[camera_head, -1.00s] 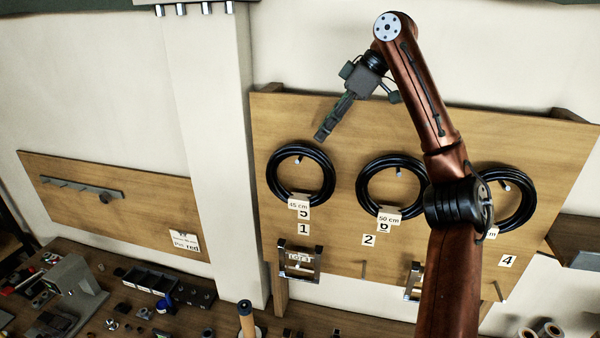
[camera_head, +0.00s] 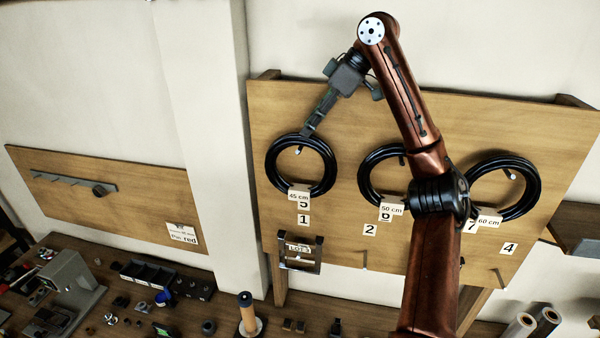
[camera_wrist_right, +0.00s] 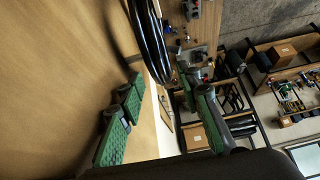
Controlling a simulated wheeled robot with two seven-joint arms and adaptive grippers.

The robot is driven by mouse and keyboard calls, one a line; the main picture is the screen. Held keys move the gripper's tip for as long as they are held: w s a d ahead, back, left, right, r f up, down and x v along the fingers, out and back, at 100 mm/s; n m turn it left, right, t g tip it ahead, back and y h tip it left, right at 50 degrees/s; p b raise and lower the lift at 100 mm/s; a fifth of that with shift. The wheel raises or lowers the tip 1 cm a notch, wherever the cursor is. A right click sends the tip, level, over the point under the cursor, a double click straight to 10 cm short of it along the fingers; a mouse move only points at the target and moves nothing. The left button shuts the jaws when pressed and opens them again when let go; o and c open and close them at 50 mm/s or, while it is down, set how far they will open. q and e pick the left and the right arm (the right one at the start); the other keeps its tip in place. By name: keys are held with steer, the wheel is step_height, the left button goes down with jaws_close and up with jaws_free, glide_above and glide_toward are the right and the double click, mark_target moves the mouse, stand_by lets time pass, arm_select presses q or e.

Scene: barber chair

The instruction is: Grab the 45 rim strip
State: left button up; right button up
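The 45 rim strip is a black coiled ring (camera_head: 327,160) hanging on a peg of the wooden board, with a "45 cm" tag (camera_head: 299,197) at its lower edge. My right gripper (camera_head: 308,132) reaches down from above, its tips at the top of this ring. In the right wrist view the gripper (camera_wrist_right: 165,95) is open, with green-padded fingers apart. The black ring (camera_wrist_right: 152,45) shows there ahead of the fingers, in line with the gap between them. I cannot tell whether a finger touches it. My left gripper is out of view.
A "50 cm" ring (camera_head: 366,170), partly hidden by my right arm, and a "60 cm" ring (camera_head: 532,185) hang to the right. A "LOT 1" holder (camera_head: 300,254) is below. The workbench (camera_head: 180,318) carries small parts. Bare board lies between the first two rings.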

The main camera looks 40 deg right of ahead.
steer(key=x, duration=0.3)
steer(key=shift+w+d, duration=0.1)
steer(key=shift+w+f, duration=0.2)
steer(key=shift+f, duration=0.05)
steer(key=shift+s+a, duration=0.1)
steer(key=shift+a, duration=0.15)
steer(key=shift+c, duration=0.4)
steer(key=shift+f, duration=0.1)
steer(key=c, duration=0.3)
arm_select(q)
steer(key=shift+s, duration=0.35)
arm_select(e)
jaws_close()
